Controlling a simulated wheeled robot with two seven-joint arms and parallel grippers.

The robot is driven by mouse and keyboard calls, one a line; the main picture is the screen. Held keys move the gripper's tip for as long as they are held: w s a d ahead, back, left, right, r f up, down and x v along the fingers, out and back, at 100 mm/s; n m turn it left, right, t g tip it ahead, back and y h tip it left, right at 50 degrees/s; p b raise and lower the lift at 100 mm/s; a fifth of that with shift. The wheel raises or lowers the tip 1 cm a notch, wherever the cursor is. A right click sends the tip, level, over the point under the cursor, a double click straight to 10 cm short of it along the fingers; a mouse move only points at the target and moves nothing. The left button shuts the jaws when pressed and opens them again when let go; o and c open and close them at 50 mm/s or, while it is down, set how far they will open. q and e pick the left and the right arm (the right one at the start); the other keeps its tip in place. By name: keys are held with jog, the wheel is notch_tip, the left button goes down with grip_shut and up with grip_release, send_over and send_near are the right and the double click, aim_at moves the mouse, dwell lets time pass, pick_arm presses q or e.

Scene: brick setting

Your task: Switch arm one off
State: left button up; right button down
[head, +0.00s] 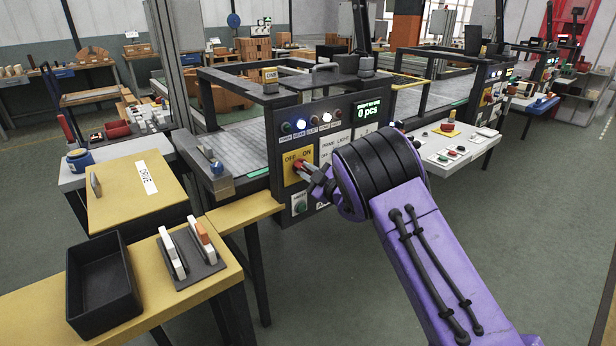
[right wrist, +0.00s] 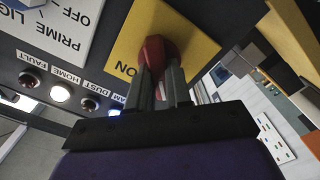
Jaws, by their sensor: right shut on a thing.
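The control panel (head: 335,150) of the cell with the "ONE" sign (head: 270,75) faces me. Its yellow plate (head: 291,177) reads OFF on the left and ON on the right. A red switch knob (head: 299,163) sits on this plate. My right gripper (head: 310,170) reaches it from the right and is shut on the knob. In the right wrist view the red knob (right wrist: 157,52) is between the two fingers (right wrist: 160,85), against the yellow plate, and the lettering is upside down. I cannot tell which way the knob points. My left gripper is out of view.
Lamps (head: 313,122) line the panel top; a white one and a bluish one are lit. A green display (head: 368,110) reads 0 pcs. A green button (head: 299,206) sits below the switch. A black bin (head: 103,290) stands on the yellow bench at left. Open floor lies at right.

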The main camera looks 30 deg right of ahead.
jog(key=shift+r+n, duration=0.15)
jog(key=shift+n, duration=0.15)
jog(key=c, duration=1.2)
grip_release()
jog(key=shift+o, duration=0.8)
jog(key=shift+w, duration=0.15)
jog(key=shift+f, duration=0.2)
jog(key=s+b, duration=0.2)
jog(key=s, duration=0.8)
jog(key=shift+s+d, duration=0.25)
jog(key=shift+d, duration=0.15)
